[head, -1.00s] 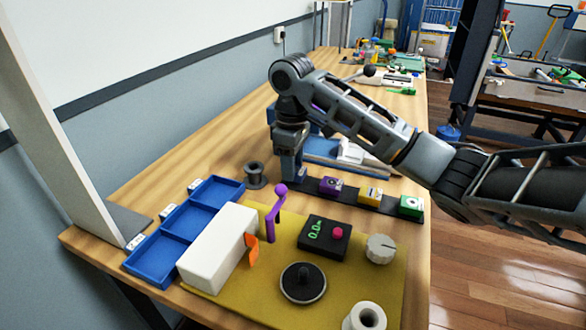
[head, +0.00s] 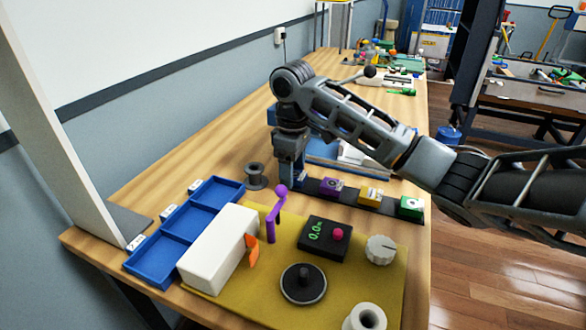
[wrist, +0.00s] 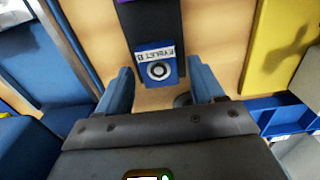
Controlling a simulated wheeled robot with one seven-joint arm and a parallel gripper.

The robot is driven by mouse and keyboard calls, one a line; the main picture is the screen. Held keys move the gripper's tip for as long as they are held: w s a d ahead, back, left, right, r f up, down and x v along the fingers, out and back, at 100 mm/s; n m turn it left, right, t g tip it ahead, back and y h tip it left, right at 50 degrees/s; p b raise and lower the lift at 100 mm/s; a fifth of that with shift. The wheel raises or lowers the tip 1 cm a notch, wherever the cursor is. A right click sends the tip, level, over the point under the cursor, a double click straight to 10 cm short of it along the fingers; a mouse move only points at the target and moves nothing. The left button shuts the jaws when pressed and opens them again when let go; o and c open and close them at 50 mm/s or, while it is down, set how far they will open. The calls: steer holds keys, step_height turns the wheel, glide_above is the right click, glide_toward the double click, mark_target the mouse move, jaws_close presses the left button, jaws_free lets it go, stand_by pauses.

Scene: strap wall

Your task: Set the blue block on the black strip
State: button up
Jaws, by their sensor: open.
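The blue block (wrist: 158,72), with a white label and a ring on its top, sits at the near end of the black strip (wrist: 153,32) in the wrist view. In the head view a small part of the blue block (head: 300,179) shows beside my gripper (head: 287,180), at the left end of the black strip (head: 350,193). In the wrist view my gripper (wrist: 161,88) is open, with one blue finger on each side of the block and gaps between. The block's underside is hidden.
Purple (head: 331,186), yellow (head: 370,195) and green (head: 411,206) blocks stand along the strip. A dark spool (head: 255,176) is left of my gripper. In front are a blue tray (head: 160,236), a white box (head: 218,250) and a yellow mat (head: 250,297) with several fixtures.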

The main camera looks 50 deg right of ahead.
step_height(320, 180, up, 12)
steer(key=p, duration=0.2)
